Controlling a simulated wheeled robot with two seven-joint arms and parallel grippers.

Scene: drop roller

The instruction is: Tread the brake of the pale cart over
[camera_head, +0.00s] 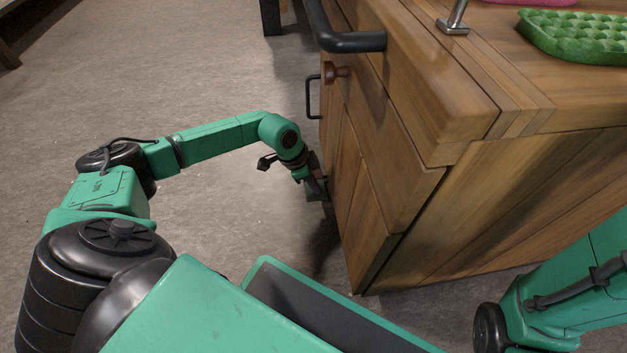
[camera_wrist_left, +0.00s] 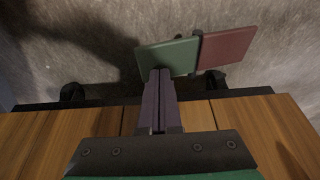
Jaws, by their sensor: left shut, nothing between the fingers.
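The wooden cart (camera_head: 400,150) stands at the right of the head view, with its panelled side facing my left arm. In the left wrist view a green pedal plate (camera_wrist_left: 168,56) and a dark red pedal plate (camera_wrist_left: 227,47) sit side by side at the cart's lower edge. My left gripper (camera_head: 318,188) is low beside the cart's side. In the wrist view its shut, empty fingers (camera_wrist_left: 159,78) overlap the near edge of the green plate; I cannot tell whether they touch it. The pedals are mostly hidden in the head view. My right gripper is out of view.
A black push bar (camera_head: 350,41) and a round knob (camera_head: 333,72) stick out from the cart above my left arm. A green bumpy tray (camera_head: 575,36) lies on the cart top. Dark casters (camera_wrist_left: 73,93) show at the cart's base. The floor (camera_head: 190,60) to the left is clear.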

